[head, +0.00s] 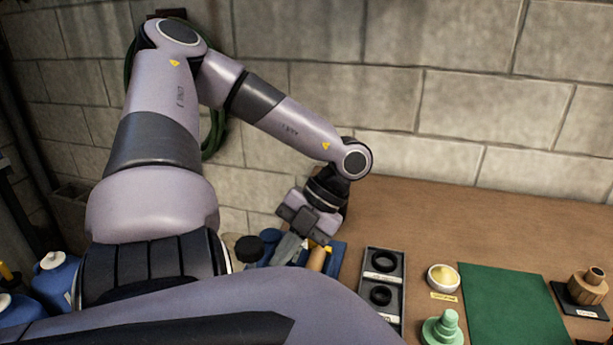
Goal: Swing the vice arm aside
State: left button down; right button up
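My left gripper (288,250) hangs from the arm that comes in from the left, at the left end of the brown bench, pointing down. Its grey fingers are seen edge-on, so I cannot tell whether they are open or shut. Just beside and below them are a blue object (338,256) and a tan cylindrical piece (318,259), both partly hidden by the gripper. I cannot tell whether these belong to the vice, or whether the gripper touches them. No vice arm can be clearly made out. My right gripper is not in view.
On the bench (450,225) are a dark tray (370,258) with two black rings, a bowl of yellow stuff (443,278), a green mat (505,305), a pale green stepped piece (444,328) and a brown fitting (588,286). A block wall (450,60) stands behind. Blue jugs (57,280) stand at left.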

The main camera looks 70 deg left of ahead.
pick_arm(q)
jog(key=shift+s+m+y, duration=0.25)
jog(key=shift+m+y, duration=0.15)
jog(key=shift+m, duration=0.2)
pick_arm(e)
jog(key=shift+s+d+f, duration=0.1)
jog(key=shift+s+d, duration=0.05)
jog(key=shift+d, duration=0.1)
